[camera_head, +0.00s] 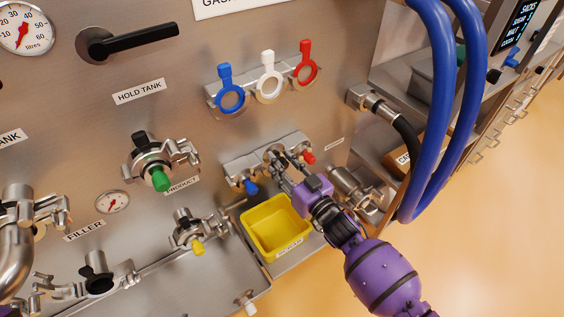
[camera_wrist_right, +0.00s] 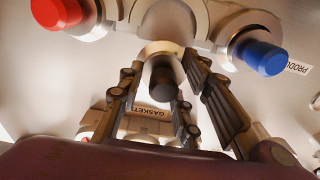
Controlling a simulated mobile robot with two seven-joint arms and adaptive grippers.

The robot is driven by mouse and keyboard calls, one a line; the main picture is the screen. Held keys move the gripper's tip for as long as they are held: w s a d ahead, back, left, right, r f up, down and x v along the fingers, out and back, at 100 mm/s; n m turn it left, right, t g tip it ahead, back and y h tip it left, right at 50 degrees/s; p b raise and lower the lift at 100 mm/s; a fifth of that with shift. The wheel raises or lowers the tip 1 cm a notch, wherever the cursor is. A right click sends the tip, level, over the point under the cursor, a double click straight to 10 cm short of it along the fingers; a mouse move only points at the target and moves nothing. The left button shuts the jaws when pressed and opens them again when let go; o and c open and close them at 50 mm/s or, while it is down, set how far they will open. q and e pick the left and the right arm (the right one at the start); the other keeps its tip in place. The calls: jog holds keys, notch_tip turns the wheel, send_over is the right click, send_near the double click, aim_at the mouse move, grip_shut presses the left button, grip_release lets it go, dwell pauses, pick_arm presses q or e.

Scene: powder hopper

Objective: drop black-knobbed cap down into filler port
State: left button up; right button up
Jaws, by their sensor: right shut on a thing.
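My right gripper (camera_head: 280,160) is at the small cap holder (camera_head: 240,165) on the steel panel. In the right wrist view its fingers (camera_wrist_right: 160,95) are closed around the black knob (camera_wrist_right: 163,78) of a cap. That cap is at the holder's middle place, between the red-knobbed cap (camera_wrist_right: 57,12) and the blue-knobbed cap (camera_wrist_right: 262,57). In the head view the gripper mostly hides the black knob. The filler port (camera_head: 98,284), with a dark mouth, is at the lower left below the FILLER label (camera_head: 84,231). My left gripper is not in view.
A yellow bin (camera_head: 250,238) stands just below the gripper. A clamped port with a green knob (camera_head: 160,181) and a fitting with a yellow knob (camera_head: 197,248) lie between holder and filler port. Blue hoses (camera_head: 440,120) hang at the right.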

aim_at(287, 165)
jog(key=v, duration=0.2)
jog(key=p+v, duration=0.1)
jog(key=v, duration=0.1)
jog(key=p+v, duration=0.1)
jog(key=v, duration=0.2)
jog(key=shift+d+r, duration=0.15)
jog(key=shift+r, duration=0.15)
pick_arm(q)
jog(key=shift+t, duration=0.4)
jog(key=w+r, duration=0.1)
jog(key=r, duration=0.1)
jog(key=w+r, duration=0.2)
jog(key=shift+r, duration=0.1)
pick_arm(e)
jog(key=shift+s+d+f, duration=0.1)
jog(key=shift+s+d, duration=0.2)
jog(key=shift+s, duration=0.2)
